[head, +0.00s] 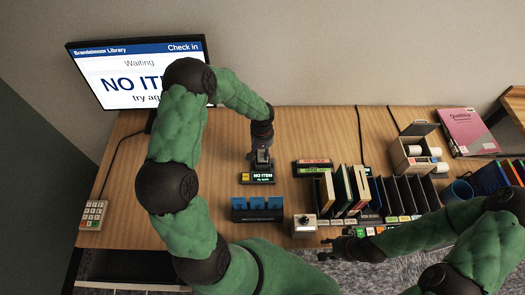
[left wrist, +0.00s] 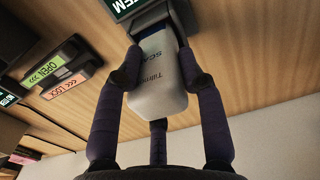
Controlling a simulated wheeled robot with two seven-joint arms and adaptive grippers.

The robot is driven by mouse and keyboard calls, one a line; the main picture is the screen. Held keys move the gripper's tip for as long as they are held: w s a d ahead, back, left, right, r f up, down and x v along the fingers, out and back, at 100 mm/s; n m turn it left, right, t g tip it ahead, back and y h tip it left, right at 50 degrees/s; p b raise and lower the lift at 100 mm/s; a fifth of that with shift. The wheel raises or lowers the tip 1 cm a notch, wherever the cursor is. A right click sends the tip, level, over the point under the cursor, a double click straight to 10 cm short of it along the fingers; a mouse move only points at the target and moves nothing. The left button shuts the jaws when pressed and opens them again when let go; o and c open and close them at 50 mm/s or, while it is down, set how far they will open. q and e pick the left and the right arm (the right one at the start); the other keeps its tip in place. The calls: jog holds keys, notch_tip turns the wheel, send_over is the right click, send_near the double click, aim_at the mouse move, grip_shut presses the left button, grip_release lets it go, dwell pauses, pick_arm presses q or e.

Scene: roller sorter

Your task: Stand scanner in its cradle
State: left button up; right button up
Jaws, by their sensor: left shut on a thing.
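The scanner (left wrist: 158,85) is a pale grey body with printed lettering, seen between the fingers in the left wrist view. My left gripper (head: 262,156) is shut on it, low over the table. Its fingers also show on both sides of the scanner in the left wrist view (left wrist: 160,75). A small dark base with a lit "NO ITEM" display (head: 262,177) is right at the scanner's far end; I cannot tell whether this is the cradle or whether the scanner is seated. My right gripper (head: 326,249) is empty near the table's front edge, its fingertips apart.
A blue slotted holder (head: 257,209) stands in front of the display. The open/lock sign (head: 313,167), a book rack (head: 395,195) and a small box with a knob (head: 305,225) are to the right. A monitor (head: 135,70) and keypad (head: 93,214) are left.

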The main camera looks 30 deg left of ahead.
pick_arm(q)
jog(key=shift+f+b, duration=0.95)
jog(key=shift+b, duration=0.1)
jog(key=shift+f+b, duration=0.3)
jog(key=shift+f, duration=0.05)
jog(key=shift+s+f, duration=0.1)
jog(key=shift+f, duration=0.1)
dwell(0.3)
jog(key=o, duration=1.2)
jog(key=shift+o, duration=0.5)
